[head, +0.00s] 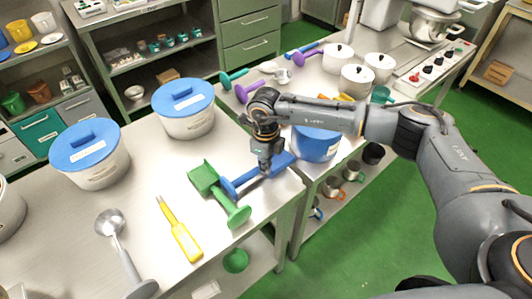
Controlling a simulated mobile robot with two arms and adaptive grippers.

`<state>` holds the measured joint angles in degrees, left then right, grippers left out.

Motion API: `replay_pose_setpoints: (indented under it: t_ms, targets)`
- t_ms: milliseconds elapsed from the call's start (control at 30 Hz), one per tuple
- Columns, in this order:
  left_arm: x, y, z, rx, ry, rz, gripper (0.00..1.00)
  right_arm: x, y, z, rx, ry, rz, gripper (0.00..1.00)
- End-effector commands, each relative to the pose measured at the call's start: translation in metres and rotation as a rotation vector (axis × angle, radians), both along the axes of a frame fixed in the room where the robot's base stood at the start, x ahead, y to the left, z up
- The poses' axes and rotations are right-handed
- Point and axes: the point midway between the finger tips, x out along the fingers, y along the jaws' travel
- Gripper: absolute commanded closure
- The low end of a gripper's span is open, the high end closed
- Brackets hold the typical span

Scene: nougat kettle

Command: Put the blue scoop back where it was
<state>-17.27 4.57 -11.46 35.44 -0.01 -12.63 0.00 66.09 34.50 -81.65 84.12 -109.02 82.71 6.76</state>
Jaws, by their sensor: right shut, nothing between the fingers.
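The blue scoop (243,182) lies near the right edge of the front metal table. One flared end points left towards the green scoop (213,181), and the other end is towards the table's edge. My right gripper (265,168) is shut with nothing between its fingers. It points down right at the blue scoop's middle and hides part of it; whether it touches the scoop I cannot tell. My left gripper is not in view.
Two blue-lidded tubs (92,160) stand behind. A second table holds white pots (338,60) and colored utensils. Bare tabletop shows around the tools.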

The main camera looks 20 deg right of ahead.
Motion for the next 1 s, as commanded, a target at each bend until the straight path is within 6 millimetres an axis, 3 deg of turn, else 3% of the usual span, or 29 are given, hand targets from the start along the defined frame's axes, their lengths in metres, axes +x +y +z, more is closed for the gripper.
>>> replay_pose_setpoints:
  t_ms: [200, 633, 1000]
  targets:
    - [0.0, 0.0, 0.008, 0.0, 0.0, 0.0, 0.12, 0.0, 0.0, -0.023, 0.001, 0.002, -0.001, 1.0]
    - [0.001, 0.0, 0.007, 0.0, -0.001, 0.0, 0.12, 0.0, 0.001, -0.028, 0.002, -0.001, -0.001, 1.0]
    - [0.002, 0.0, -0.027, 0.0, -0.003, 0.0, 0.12, 0.025, 0.023, -0.032, 0.002, -0.002, -0.001, 1.0]
